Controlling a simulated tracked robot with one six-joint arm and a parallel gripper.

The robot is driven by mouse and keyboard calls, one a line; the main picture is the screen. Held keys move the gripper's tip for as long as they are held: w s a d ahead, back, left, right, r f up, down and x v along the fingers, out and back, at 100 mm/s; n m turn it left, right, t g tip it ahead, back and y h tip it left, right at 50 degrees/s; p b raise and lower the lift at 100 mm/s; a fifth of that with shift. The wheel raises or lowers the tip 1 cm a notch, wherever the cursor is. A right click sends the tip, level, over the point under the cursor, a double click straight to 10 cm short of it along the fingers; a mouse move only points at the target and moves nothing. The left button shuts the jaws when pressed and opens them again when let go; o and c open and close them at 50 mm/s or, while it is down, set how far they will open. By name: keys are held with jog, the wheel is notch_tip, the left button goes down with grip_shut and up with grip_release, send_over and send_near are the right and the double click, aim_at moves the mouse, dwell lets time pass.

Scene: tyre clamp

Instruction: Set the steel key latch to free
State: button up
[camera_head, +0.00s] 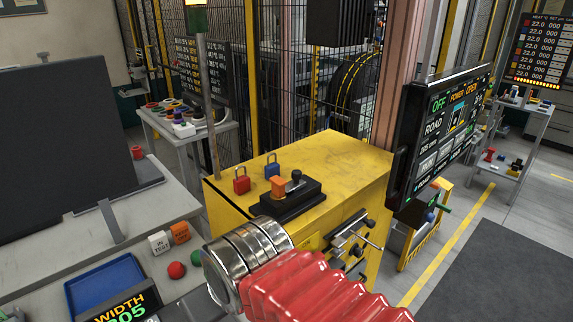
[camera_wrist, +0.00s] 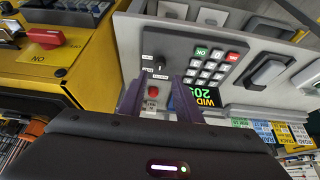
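In the wrist view a small dark rotary switch (camera_wrist: 159,63) with white labels around it sits on the grey keypad panel (camera_wrist: 212,42). It may be the key latch; its labels and setting are too small to read. A red button (camera_wrist: 153,92) is just nearer to me. My gripper (camera_wrist: 158,84) shows two dark purple fingers, apart with nothing between them, pointing towards the switch. Whether they touch the panel is unclear. In the head view my gripper is hidden behind my arm's steel rings and red sleeve.
A yellow cabinet (camera_head: 340,170) with a black switch box (camera_head: 286,202), red padlock (camera_head: 241,180) and blue padlock (camera_head: 272,167) stands beside the arm. A bench at left holds a blue tray (camera_head: 105,282) and red ball (camera_head: 176,270). A dark monitor (camera_head: 438,130) is at right.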

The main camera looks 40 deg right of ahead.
jog(key=shift+o, duration=0.5)
jog(key=shift+d, duration=0.1)
jog(key=shift+o, duration=0.5)
jog(key=shift+w+r, duration=0.15)
notch_tip(320, 180, up, 21)
jog(key=m+g+h, duration=0.2)
jog(key=m+h, duration=0.1)
jog(key=m, duration=0.6)
send_over(297, 172)
jog(key=s+a, duration=0.4)
jog(key=shift+s+a+r, duration=0.1)
jog(key=shift+r, duration=0.05)
jog(key=x, duration=1.4)
jog(key=shift+s, duration=0.25)
jog(key=shift+c, duration=0.5)
